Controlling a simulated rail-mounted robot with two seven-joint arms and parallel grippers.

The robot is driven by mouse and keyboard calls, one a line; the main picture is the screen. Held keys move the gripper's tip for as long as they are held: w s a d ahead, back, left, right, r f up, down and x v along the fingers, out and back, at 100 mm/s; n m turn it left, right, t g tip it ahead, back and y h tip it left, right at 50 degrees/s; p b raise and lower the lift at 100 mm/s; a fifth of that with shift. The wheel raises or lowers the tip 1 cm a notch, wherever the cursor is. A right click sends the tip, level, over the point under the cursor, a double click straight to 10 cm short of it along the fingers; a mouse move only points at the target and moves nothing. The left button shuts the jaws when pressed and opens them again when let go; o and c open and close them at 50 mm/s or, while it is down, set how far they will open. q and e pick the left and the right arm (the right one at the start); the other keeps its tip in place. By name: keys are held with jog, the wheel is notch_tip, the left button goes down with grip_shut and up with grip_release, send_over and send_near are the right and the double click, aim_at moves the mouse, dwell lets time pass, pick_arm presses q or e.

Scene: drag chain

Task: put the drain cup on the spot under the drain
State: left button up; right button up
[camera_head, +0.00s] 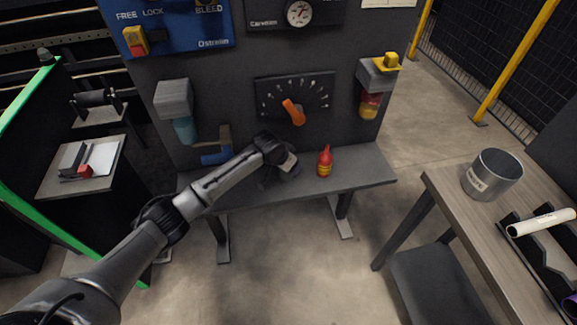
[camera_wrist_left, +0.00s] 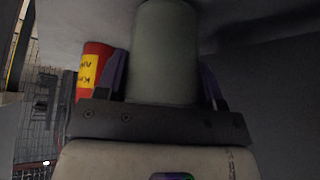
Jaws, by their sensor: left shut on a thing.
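My left gripper (camera_head: 287,165) is low over the grey bench (camera_head: 355,170), left of the red bottle. In the left wrist view its two fingers (camera_wrist_left: 162,85) are closed around a plain grey-green cylinder (camera_wrist_left: 164,50), which I take for the drain cup. In the head view the cup is hidden by my wrist, so I cannot tell whether it touches the bench. A blue elbow pipe (camera_head: 216,157), possibly the drain, sticks out of the panel left of the gripper. No marked spot can be made out. My right gripper is not in view.
The red bottle with yellow label (camera_head: 324,163) stands close to the gripper; it also shows in the left wrist view (camera_wrist_left: 94,68). Filter units with a blue bowl (camera_head: 185,130) and a red bowl (camera_head: 370,105) hang above the bench. A metal bucket (camera_head: 492,175) stands on the right table.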

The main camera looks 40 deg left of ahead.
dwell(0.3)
pick_arm(q)
jog(key=o, duration=0.7)
jog(key=shift+f, duration=0.2)
jog(key=shift+o, duration=1.1)
jog(key=shift+r, duration=0.1)
